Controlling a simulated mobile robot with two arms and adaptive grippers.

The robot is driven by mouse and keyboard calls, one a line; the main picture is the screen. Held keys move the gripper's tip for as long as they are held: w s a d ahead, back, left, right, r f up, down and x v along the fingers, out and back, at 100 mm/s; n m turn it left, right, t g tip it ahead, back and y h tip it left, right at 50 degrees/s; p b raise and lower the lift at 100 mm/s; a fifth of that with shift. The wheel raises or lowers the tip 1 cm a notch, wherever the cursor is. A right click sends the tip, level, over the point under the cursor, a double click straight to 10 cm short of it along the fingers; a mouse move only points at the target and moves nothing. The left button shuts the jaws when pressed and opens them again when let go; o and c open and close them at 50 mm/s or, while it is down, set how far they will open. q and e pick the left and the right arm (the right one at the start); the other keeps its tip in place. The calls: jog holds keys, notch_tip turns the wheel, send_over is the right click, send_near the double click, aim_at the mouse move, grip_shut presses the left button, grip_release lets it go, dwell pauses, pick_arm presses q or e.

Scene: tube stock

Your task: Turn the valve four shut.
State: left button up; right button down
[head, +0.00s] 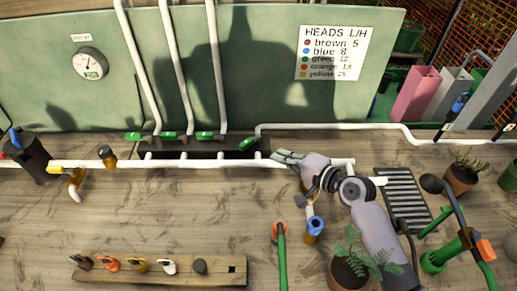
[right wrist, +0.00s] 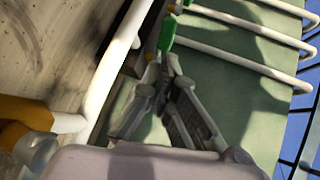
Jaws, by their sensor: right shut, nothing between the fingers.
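Several green valve handles sit in a row along the manifold at the foot of the green panel in the head view. The rightmost, which I take as valve four (head: 248,143), is tilted, while the three to its left lie about level. My right gripper (head: 278,157) is shut and empty, just right of and below this handle. In the right wrist view, a green handle (right wrist: 167,33) stands just beyond my right fingertips (right wrist: 160,62); I cannot tell whether they touch. No valve number is readable. My left gripper is not in view.
White pipes (head: 176,70) rise up the panel, and another runs right. A white pipe (head: 205,163) crosses in front of the valves. A gauge (head: 90,63) and a sign (head: 332,52) are on the panel. A wooden rack (head: 215,272), a hose and potted plants stand nearer.

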aim_at(251, 144)
jog(key=p+x, duration=0.1)
jog(key=x, duration=0.8)
jog(key=shift+s+a+r, duration=0.1)
jog(key=shift+a, duration=0.05)
